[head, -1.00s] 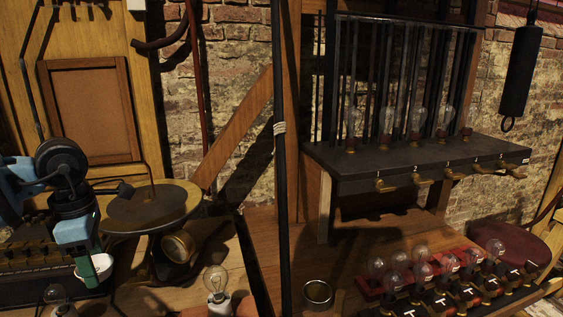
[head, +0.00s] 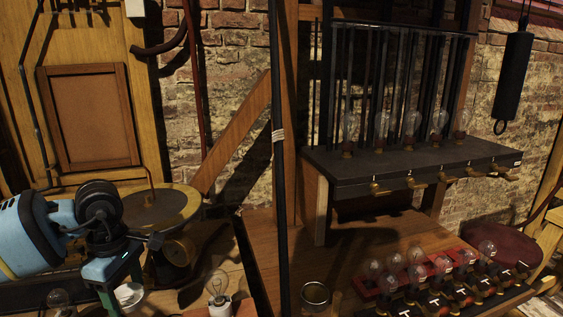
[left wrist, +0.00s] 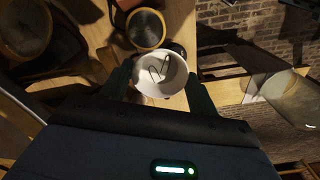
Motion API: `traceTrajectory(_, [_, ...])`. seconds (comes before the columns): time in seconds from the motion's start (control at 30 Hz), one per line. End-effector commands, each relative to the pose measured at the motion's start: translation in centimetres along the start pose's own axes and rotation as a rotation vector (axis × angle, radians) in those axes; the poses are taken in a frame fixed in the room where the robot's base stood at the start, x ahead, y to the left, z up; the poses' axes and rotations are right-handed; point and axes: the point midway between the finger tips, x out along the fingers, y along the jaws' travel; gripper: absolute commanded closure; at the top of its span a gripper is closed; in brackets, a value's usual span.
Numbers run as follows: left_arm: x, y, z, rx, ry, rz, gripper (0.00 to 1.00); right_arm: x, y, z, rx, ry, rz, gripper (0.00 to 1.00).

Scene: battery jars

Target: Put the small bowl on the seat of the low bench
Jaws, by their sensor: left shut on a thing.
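The small white bowl (head: 130,296) is in the lower left of the head view, partly hidden by my left gripper (head: 122,283). In the left wrist view the bowl (left wrist: 160,72) sits between the two dark green fingers of my left gripper (left wrist: 160,84), which is shut on it. Its open mouth and pale inside show, with thin dark curved lines in it. My right gripper is not in view. A dark red padded seat (head: 503,246) stands at the right; I cannot tell whether it belongs to the low bench.
A round-topped brass apparatus (head: 152,207) stands behind my left arm. A bulb (head: 218,284) stands right of the bowl. A dark upright pole (head: 281,180) crosses the middle. A metal cup (head: 315,293) and several bulbs in a red rack (head: 370,287) occupy the right tabletop.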

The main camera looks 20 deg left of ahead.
Motion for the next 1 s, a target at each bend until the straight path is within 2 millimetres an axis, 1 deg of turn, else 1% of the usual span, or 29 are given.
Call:
traceTrajectory(0.03, [0.2,0.2,1.6,0.112,-0.009,0.008,0.63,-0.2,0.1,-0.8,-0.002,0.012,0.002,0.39])
traceTrajectory(0.17, [1.4,0.6,5.3,0.403,-0.007,0.012,0.63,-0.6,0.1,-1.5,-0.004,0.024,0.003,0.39])
traceTrajectory(0.2, [1.7,0.7,6.5,0.494,-0.007,0.011,0.63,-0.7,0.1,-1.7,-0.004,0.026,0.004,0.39])
traceTrajectory(0.33, [2.1,1.0,10.6,0.789,-0.003,0.013,0.63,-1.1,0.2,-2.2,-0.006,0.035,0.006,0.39])
traceTrajectory(0.5, [1.5,1.1,16.2,1.17,0.0,0.014,0.63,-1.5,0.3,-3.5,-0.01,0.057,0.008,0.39])
traceTrajectory(0.6, [0.9,1.1,19.2,1.38,0.004,0.013,0.63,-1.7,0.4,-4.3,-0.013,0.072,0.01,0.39])
traceTrajectory(0.7, [0.1,0.9,21.8,1.561,0.004,0.011,0.63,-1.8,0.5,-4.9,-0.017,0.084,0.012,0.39])
traceTrajectory(0.83, [-0.6,0.6,24.1,1.73,0.005,0.006,0.63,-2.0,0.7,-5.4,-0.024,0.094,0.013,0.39])
traceTrajectory(0.9, [-0.9,0.5,24.9,1.788,0.005,0.005,0.63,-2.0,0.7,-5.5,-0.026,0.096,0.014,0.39])
traceTrajectory(1.0, [-1.0,0.4,25.4,1.836,0.003,0.003,0.63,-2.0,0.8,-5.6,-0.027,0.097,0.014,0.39])
